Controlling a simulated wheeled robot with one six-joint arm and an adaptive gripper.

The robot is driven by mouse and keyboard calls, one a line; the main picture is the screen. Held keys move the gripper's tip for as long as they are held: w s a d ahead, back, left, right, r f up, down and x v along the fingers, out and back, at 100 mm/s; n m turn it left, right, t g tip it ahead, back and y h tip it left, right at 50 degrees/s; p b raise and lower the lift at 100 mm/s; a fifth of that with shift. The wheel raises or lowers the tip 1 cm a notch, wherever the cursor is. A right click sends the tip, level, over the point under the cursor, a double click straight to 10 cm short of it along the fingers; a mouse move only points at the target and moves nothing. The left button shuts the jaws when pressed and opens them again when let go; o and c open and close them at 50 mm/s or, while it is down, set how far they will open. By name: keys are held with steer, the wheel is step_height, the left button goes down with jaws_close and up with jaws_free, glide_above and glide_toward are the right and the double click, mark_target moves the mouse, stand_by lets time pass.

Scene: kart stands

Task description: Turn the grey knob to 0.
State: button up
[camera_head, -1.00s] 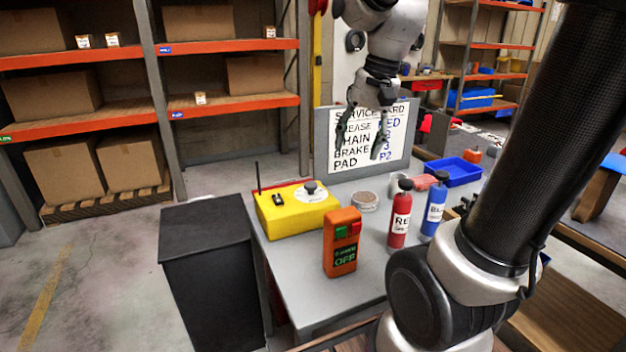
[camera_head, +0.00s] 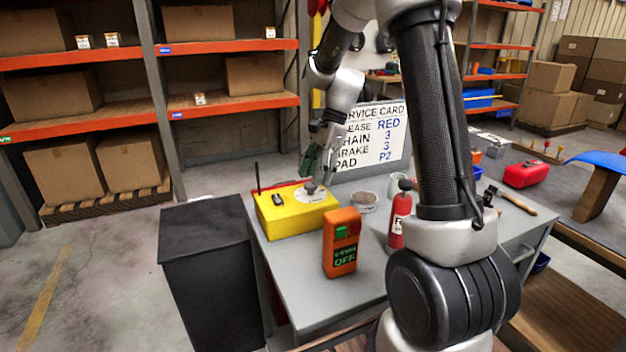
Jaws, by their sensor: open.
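The grey knob (camera_head: 311,187) sits on a white dial on top of a yellow box (camera_head: 290,216), on the grey bench. The dial's markings are too small to read, so I cannot tell the knob's setting. My gripper (camera_head: 318,178) is open, pointing down, with its fingers just above or around the knob. I cannot tell whether the fingers touch it. A small black switch (camera_head: 278,199) and a thin black antenna stand on the box left of the knob.
An orange box reading OFF (camera_head: 341,243) stands in front of the yellow box. A round tin (camera_head: 364,202) and a red bottle (camera_head: 399,222) are to the right. A service card board (camera_head: 373,135) stands behind. A black cabinet (camera_head: 211,265) stands left of the bench.

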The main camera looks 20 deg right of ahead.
steer(key=shift+x, duration=1.1)
steer(key=c, duration=1)
steer(key=n+g, duration=0.1)
steer(key=n, duration=0.3)
steer(key=shift+w+h, duration=0.15)
steer(key=shift+h, duration=0.15)
steer(key=n, duration=0.1)
steer(key=n+g+h, duration=0.1)
steer(key=n, duration=0.1)
steer(key=shift+w+a+n, duration=0.1)
steer(key=shift+a+n, duration=0.05)
steer(key=shift+n, duration=0.15)
steer(key=n+g+h, duration=0.1)
steer(key=n, duration=0.3)
steer(key=shift+a, duration=0.1)
steer(key=shift+w+a+n+g+h, duration=0.15)
steer(key=shift+n+h, duration=0.3)
steer(key=shift+n, duration=0.55)
steer(key=shift+s+d+n+g+h, duration=0.15)
steer(key=shift+n+h, duration=0.3)
steer(key=shift+n, duration=0.55)
steer(key=shift+a, duration=0.1)
